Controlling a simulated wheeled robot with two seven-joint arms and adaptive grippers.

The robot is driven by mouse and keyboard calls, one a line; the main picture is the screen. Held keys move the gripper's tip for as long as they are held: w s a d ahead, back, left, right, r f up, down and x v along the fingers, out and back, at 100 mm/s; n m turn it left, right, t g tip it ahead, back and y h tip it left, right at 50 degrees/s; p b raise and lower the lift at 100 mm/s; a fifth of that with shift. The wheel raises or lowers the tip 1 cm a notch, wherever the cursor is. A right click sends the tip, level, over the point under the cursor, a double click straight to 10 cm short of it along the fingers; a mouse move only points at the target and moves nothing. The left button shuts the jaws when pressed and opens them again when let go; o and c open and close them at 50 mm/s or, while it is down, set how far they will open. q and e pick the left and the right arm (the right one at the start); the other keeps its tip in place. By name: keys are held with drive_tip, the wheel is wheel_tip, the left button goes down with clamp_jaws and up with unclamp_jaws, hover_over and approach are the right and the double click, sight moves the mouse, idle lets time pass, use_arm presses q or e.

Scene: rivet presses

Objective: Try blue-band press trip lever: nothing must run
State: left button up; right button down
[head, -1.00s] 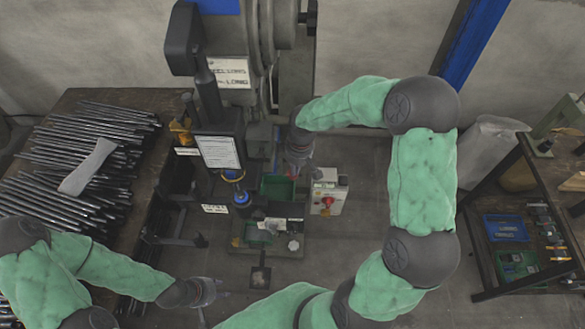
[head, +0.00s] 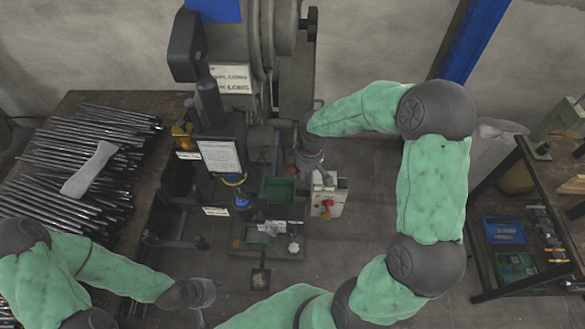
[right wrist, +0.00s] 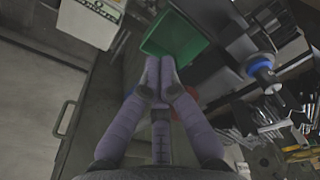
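The grey press (head: 275,70) stands in the middle of the head view, with a blue panel at its top. A blue ringed knob (head: 242,200) is at its front; it also shows in the right wrist view (right wrist: 262,66). I cannot clearly pick out the trip lever. My right gripper (head: 326,179) is beside the press, above the control box; its fingertips (right wrist: 159,65) are together with nothing seen between them. Red patches show behind the fingers, partly hidden. My left gripper (head: 218,290) is low, in front of the press, apart from it; its fingers are too small to judge.
The control box (head: 334,192) with a red button stands right of the green bin (head: 277,188). Dark rods lie on the left table (head: 82,98). A right-hand bench (head: 530,165) holds blue and green bins. The floor between press and bench is clear.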

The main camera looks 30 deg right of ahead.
wheel_tip(320, 180, up, 12)
drive_tip(key=s, duration=0.1)
drive_tip(key=shift+d, duration=0.4)
drive_tip(key=shift+f, duration=0.1)
idle(0.5)
